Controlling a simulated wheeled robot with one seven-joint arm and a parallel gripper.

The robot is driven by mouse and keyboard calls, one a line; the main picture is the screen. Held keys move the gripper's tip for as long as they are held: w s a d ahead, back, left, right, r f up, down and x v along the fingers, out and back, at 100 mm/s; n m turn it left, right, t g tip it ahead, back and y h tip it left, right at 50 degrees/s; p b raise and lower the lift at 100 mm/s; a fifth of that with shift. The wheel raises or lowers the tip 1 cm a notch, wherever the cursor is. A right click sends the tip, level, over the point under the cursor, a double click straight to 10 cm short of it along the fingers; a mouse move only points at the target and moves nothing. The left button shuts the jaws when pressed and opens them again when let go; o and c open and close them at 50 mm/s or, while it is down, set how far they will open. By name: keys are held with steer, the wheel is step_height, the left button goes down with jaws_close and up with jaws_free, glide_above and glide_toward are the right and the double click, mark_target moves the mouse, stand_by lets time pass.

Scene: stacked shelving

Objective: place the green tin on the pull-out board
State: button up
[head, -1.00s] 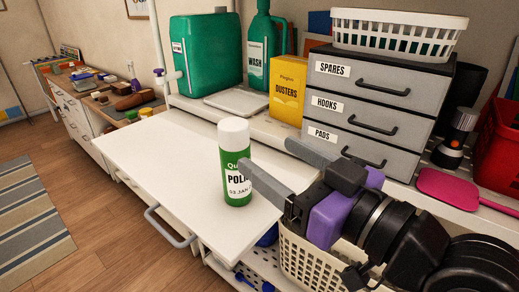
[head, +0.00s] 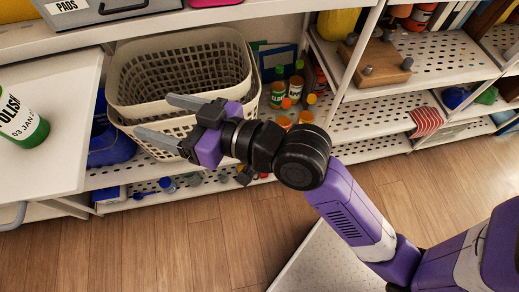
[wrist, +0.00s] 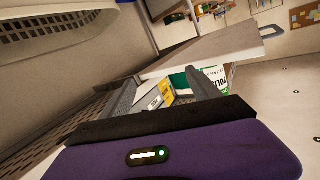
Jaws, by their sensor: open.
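The green tin (head: 36,135) is at the left edge of the head view, with its upper part cut off. It appears to stand upright on the white pull-out board (head: 62,165), near its right edge. My gripper (head: 154,115) is open and empty, to the right of the board and apart from the tin. In the head view it shows over the cream baskets. In the wrist view both fingers (wrist: 160,95) are spread, with a pale board (wrist: 205,55) beyond them. A green item with a white label (wrist: 215,78) shows there; I cannot tell whether it is the tin.
Stacked cream baskets (head: 235,50) sit behind my gripper. A blue item (head: 110,150) lies below the board's edge. Several bottles (head: 297,85) stand on the shelf to the right. A wooden block with pegs (head: 375,62) is farther right. The wooden floor (head: 200,250) in front is open.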

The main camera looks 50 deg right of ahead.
steer(key=s+d+f+m+h, duration=0.1)
steer(key=s+d+f+h, duration=0.15)
steer(key=s+f, duration=0.35)
steer(key=s+d+f+m+h, duration=0.1)
steer(key=s+d+f+h, duration=0.1)
steer(key=s+d+f, duration=0.35)
steer(key=s+g, duration=0.1)
steer(key=s, duration=1.5)
steer(key=shift+r+h, duration=0.45)
